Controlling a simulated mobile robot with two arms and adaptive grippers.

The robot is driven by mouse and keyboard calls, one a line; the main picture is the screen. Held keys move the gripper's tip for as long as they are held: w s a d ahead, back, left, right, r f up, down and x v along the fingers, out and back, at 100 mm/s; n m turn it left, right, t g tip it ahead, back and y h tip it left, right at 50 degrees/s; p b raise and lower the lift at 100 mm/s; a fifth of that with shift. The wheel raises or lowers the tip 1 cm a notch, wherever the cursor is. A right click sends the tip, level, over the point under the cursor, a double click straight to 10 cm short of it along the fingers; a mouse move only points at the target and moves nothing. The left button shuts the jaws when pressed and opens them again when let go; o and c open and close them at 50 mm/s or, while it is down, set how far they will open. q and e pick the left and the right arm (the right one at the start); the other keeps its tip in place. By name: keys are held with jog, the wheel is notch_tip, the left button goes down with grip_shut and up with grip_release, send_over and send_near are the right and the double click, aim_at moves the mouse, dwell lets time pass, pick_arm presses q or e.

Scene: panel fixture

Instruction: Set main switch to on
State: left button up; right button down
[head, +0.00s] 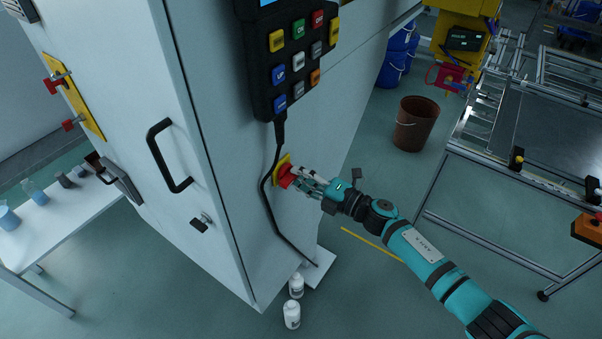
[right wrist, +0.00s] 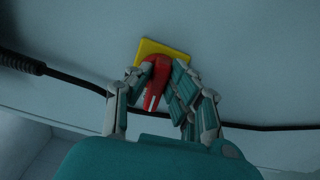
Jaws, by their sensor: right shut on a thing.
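The main switch (head: 286,176) is a red handle on a yellow plate (head: 280,167), mounted on the side face of the white cabinet below the keypad. My right gripper (head: 300,181) reaches it from the right and is shut on the red handle. In the right wrist view the red handle (right wrist: 157,82) sits between the fingers of the right gripper (right wrist: 158,90), in front of the yellow plate (right wrist: 158,49). The fingers partly cover the handle, and I see no on or off marks. My left gripper is not in view.
A black keypad (head: 292,62) hangs above the switch; its cable (head: 264,190) runs down just left of it. White bottles (head: 292,314) stand at the cabinet's foot. A brown bucket (head: 414,124) and a metal frame table (head: 470,155) stand to the right.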

jog(key=shift+m, duration=0.6)
jog(key=c, duration=1.2)
grip_release()
jog(key=shift+f, duration=0.1)
jog(key=shift+c, duration=0.2)
jog(key=shift+d, duration=0.1)
jog(key=v, duration=1.2)
jog(key=shift+w, duration=0.1)
